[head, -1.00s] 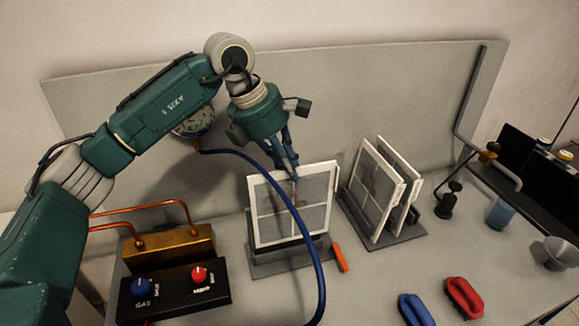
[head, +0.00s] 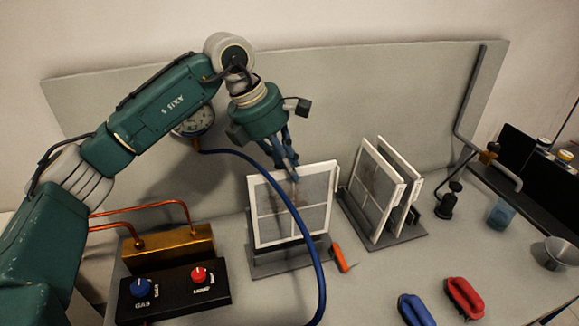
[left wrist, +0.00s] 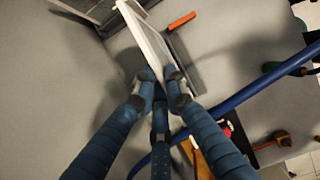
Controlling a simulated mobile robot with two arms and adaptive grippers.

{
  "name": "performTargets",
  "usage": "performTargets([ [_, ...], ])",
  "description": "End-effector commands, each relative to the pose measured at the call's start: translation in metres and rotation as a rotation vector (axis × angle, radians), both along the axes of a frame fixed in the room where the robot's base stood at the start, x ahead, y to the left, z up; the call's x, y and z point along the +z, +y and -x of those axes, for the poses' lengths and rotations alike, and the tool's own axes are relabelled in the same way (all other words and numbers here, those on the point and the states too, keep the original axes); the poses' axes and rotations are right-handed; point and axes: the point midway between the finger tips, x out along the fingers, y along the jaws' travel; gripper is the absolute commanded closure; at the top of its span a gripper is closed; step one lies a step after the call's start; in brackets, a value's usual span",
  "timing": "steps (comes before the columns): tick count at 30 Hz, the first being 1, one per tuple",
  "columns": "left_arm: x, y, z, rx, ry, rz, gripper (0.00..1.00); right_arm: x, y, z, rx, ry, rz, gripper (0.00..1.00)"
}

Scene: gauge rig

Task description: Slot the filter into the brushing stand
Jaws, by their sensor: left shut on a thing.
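The filter (head: 318,190) is an upright white-framed grey mesh panel with a cross bar, left of the rack. My left gripper (head: 290,172) is shut on its top edge. In the left wrist view, the fingers (left wrist: 163,90) pinch the white frame (left wrist: 148,38) from both sides. The brushing stand (head: 270,267) is a low grey base directly under the filter. The filter's lower edge hides part of the stand, and I cannot tell whether it sits in the slot. My right gripper is not in view.
A grey rack (head: 405,236) with two more framed filters stands to the right. An orange-handled tool (head: 340,257) lies beside the stand. A blue hose (head: 318,255) arcs in front of the filter. A knob box (head: 175,290) is at left; blue (head: 416,310) and red (head: 464,298) brushes lie at front right.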

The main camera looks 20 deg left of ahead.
Motion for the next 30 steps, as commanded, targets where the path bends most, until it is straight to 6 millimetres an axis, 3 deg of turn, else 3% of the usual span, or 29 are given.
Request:
performTargets([
  [30,-0.024,0.000,0.000,0.000,-0.001,-0.001,1.00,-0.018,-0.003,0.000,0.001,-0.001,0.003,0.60],
])
